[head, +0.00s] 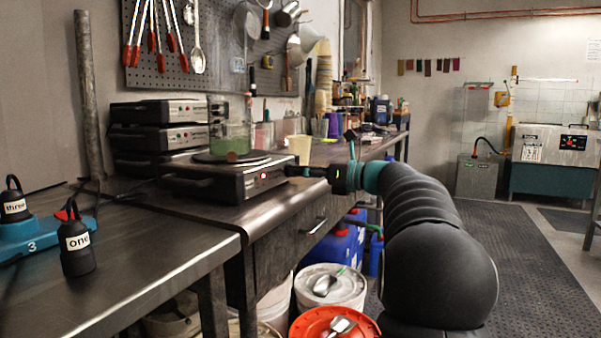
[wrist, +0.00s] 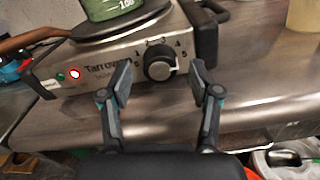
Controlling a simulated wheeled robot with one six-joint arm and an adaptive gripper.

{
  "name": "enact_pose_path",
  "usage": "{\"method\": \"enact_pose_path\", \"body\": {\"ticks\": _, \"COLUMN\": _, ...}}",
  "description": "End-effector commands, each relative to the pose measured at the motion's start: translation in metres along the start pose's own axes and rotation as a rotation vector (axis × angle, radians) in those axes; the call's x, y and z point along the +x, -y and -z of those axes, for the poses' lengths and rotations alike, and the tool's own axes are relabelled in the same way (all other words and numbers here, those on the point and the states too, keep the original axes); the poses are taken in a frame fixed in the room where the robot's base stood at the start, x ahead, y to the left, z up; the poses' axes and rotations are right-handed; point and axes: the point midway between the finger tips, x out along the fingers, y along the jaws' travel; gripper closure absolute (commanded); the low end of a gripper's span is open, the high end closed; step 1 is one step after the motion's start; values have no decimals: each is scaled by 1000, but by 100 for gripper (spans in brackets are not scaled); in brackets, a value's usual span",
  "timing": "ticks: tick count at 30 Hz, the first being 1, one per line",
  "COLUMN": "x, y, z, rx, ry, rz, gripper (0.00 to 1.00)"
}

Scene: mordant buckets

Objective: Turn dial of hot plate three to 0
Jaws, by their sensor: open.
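A steel hot plate (head: 240,182) with a dark round top stands on the bench, a glass beaker (head: 230,125) of green liquid on it. No number naming this plate is readable. In the wrist view, its black dial (wrist: 159,63) sits on the front panel, with a scale showing 1 to 5 around it. A light mark shows at the dial's lower right, near the 5. A red lamp (wrist: 75,73) is lit left of the dial. My gripper (wrist: 160,82) is open, its fingers either side of the dial and apparently clear of it. It meets the plate's front in the head view (head: 296,171).
Stacked hot plates (head: 155,125) stand behind. A blue power strip (head: 30,235) and black plugs labelled "one" (head: 77,250) and "three" (head: 14,205) lie at left. A pale cup (head: 300,149) is beside the plate. Buckets (head: 330,288) stand below the bench edge.

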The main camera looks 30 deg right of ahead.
Motion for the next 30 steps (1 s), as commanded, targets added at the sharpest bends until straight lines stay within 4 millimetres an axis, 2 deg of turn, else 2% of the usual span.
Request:
{"method": "enact_pose_path", "body": {"ticks": 4, "x": 8, "y": 0, "z": 0, "rx": 0, "ry": 0, "rz": 0, "gripper": 37}}
{"method": "enact_pose_path", "body": {"ticks": 13, "x": 10, "y": 0, "z": 0, "rx": 0, "ry": 0, "rz": 0, "gripper": 37}}
{"method": "enact_pose_path", "body": {"ticks": 20, "x": 10, "y": 0, "z": 0, "rx": 0, "ry": 0, "rz": 0, "gripper": 95}}
{"method": "enact_pose_path", "body": {"ticks": 21, "x": 10, "y": 0, "z": 0, "rx": 0, "ry": 0, "rz": 0, "gripper": 97}}
{"method": "enact_pose_path", "body": {"ticks": 30, "x": 10, "y": 0, "z": 0, "rx": -32, "ry": 0, "rz": 0, "gripper": 97}}
